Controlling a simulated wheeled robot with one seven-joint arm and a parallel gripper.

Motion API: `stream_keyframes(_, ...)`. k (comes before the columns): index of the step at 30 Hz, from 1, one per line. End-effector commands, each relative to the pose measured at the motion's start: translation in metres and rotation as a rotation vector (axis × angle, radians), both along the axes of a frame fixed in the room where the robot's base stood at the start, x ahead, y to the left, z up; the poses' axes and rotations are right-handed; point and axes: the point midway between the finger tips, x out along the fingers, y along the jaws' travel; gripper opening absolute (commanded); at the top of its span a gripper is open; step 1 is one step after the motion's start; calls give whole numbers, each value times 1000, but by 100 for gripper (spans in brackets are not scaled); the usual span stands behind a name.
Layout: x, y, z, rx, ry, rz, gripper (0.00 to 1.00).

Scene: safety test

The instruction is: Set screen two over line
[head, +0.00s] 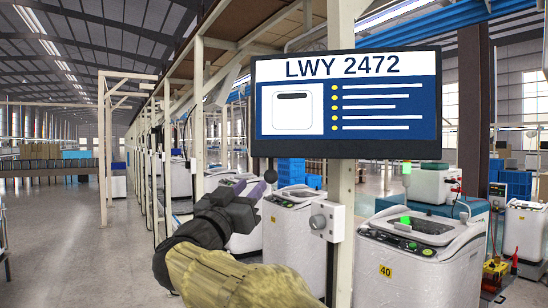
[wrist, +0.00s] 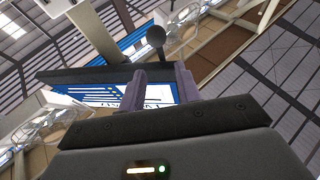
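A wide dark-framed screen (head: 346,105) hangs high in the head view, at a beige post, showing "LWY 2472", a machine picture and lines of text. No screen number shows on it. A dark ball knob (head: 270,175) hangs on a short rod below its lower left corner. My gripper (head: 250,188) is just left of and slightly below the knob in the picture. In the wrist view, the purple fingers of my gripper (wrist: 160,72) stand apart, with nothing gripped between them. The knob (wrist: 156,36) shows above the fingertips there; the screen (wrist: 90,75) is behind the fingers.
White machines (head: 420,240) stand in a row below the screen; the front one bears a "40" tag. The floor aisle (head: 80,240) at left is clear.

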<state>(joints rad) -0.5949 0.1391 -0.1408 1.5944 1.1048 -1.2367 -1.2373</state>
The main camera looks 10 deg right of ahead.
Motion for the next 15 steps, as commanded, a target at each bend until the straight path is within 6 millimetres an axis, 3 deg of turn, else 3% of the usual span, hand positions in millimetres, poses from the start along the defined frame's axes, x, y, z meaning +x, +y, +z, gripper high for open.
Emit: stream_keyframes(15, 67, -54, 39, -1, 1, -4, 33)
